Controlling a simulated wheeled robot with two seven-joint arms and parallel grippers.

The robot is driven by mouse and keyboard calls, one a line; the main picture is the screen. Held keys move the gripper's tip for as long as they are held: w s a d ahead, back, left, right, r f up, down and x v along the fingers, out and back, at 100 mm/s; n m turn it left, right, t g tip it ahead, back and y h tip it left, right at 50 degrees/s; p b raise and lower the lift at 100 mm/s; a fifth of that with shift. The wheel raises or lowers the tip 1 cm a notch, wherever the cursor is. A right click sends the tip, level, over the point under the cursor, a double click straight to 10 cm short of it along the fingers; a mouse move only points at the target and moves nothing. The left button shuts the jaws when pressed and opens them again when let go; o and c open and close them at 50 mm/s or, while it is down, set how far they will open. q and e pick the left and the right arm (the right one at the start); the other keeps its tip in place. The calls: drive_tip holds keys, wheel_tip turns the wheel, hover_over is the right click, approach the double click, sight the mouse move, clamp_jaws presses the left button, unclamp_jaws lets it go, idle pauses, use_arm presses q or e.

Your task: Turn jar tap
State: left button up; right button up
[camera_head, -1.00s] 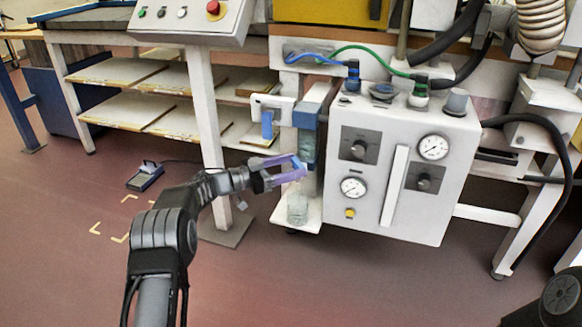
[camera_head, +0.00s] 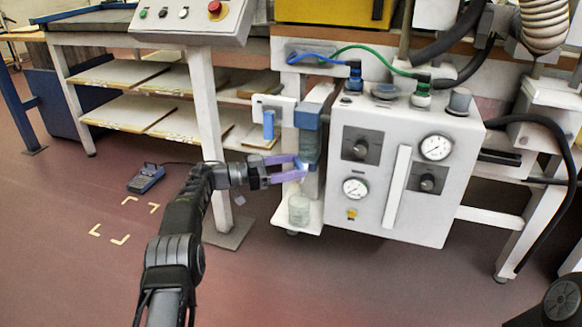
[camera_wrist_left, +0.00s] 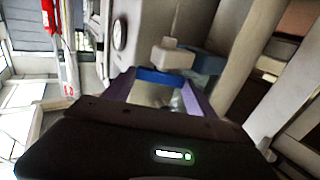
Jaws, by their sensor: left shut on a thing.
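The jar (camera_head: 309,148) has a blue-grey body and a blue cap (camera_head: 307,116) and hangs on the left side of the white panel box. My left gripper (camera_head: 302,168) is at the lower end of this jar, its purple fingers shut on the tap there. In the left wrist view, a blue bar (camera_wrist_left: 160,76) spans between the two purple fingertips. The fingers and the glare hide most of the tap, so I cannot tell how far it is turned. A clear glass cup (camera_head: 299,208) stands on a small white shelf (camera_head: 309,222) below. My right gripper is out of view.
The white panel box (camera_head: 373,213) with gauges (camera_head: 436,147) and knobs stands right of the jar.

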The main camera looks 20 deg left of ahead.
use_arm(q)
drive_tip(key=o, duration=1.4)
drive_tip(key=shift+r, duration=0.1)
drive_tip(key=shift+c, duration=0.2)
drive_tip(key=shift+a, duration=0.1)
drive_tip(key=shift+s+a, duration=0.3)
drive_tip(key=shift+a, duration=0.25)
drive_tip(key=p+v, duration=0.1)
drive_tip(key=v, duration=0.5)
drive_tip(key=shift+s, duration=0.15)
drive_tip(key=shift+a, duration=0.1)
